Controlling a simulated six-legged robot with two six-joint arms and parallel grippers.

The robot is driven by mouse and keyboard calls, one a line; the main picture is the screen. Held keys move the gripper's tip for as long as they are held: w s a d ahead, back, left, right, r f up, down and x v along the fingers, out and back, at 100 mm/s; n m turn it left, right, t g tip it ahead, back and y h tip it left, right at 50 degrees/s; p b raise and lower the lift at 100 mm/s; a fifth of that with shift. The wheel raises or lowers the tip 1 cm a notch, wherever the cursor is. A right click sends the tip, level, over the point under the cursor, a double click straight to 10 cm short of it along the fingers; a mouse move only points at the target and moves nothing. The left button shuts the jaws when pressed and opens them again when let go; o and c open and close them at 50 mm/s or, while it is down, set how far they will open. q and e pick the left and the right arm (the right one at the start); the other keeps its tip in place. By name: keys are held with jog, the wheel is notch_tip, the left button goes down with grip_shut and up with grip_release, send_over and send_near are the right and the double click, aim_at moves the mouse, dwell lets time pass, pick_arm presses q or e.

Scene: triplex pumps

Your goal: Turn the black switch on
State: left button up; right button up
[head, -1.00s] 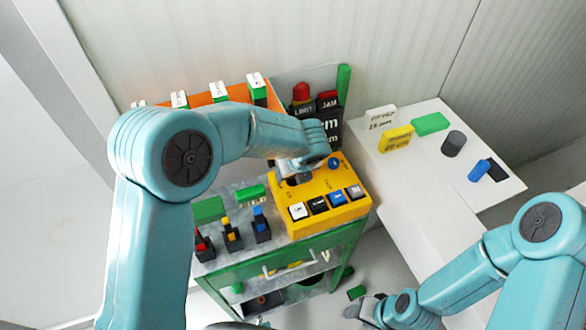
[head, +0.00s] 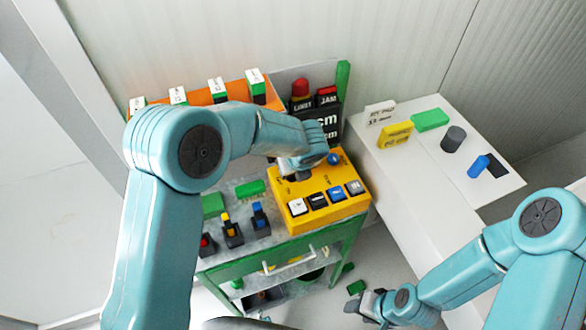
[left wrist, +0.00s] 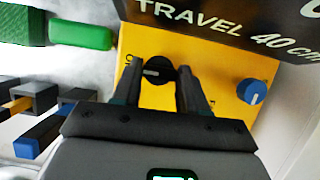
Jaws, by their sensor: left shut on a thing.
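The black switch (left wrist: 157,70) is a round rotary knob with a white mark, on the yellow control box (head: 335,208). In the left wrist view the mark lies roughly level across the picture, towards the left. My left gripper (left wrist: 158,66) has one finger on each side of the knob and is shut on it. In the head view the left gripper (head: 302,168) is over the back left of the box and mostly hides the knob. My right gripper (head: 364,303) hangs low in front, away from the box; its fingers are too small to judge.
A blue knob (left wrist: 252,91) sits right of the black one. Several push buttons (head: 337,194) line the box's front. Small levers (head: 232,232) and green blocks (head: 250,188) stand to the left. A dark sign (head: 325,124) rises behind. A white table (head: 420,165) with loose blocks is at right.

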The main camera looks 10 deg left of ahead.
pick_arm(q)
jog(key=shift+n, duration=0.3)
jog(key=shift+d+f+n+g+y+b, duration=0.1)
jog(key=shift+n+g+y+b, duration=0.35)
jog(key=shift+n, duration=0.55)
jog(key=n, duration=0.2)
jog(key=shift+w+n+g+y+b, duration=0.15)
jog(key=shift+n+g+y+b, duration=0.15)
jog(key=shift+g+b, duration=0.1)
jog(key=n+g, duration=0.1)
jog(key=n, duration=0.2)
jog(key=shift+w+n+g+y, duration=0.2)
jog(key=shift+n+g, duration=0.45)
jog(key=shift+n, duration=1.05)
jog(key=shift+s, duration=0.1)
